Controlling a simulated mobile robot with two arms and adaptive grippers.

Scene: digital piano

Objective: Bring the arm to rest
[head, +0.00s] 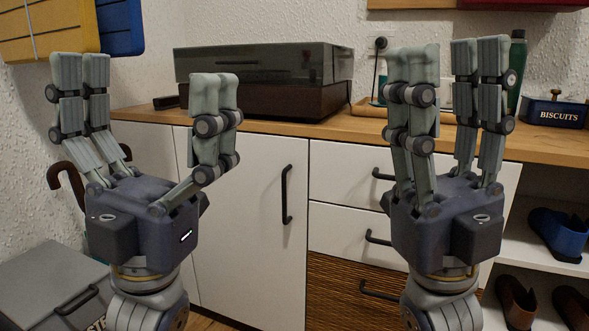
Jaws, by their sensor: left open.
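My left gripper (148,70) is raised with its fingers pointing up. It is open and empty, with a wide gap between its fingers. My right gripper (446,62) is also raised, fingers up, open and empty, with a narrower gap seen from this angle. A dark box with a smoky see-through cover (265,65), which looks like a record player with its lid down, stands on the wooden cabinet top. The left fingers overlap its front in the picture. Any tonearm inside cannot be made out. No piano shows.
The white cabinet (250,215) has black handles. A green bottle (516,72) and a biscuit tin (556,113) stand at right. Shoes (556,233) fill the shelves below. A grey box (50,285) sits low at left. A brown hooked handle (68,180) shows behind my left gripper.

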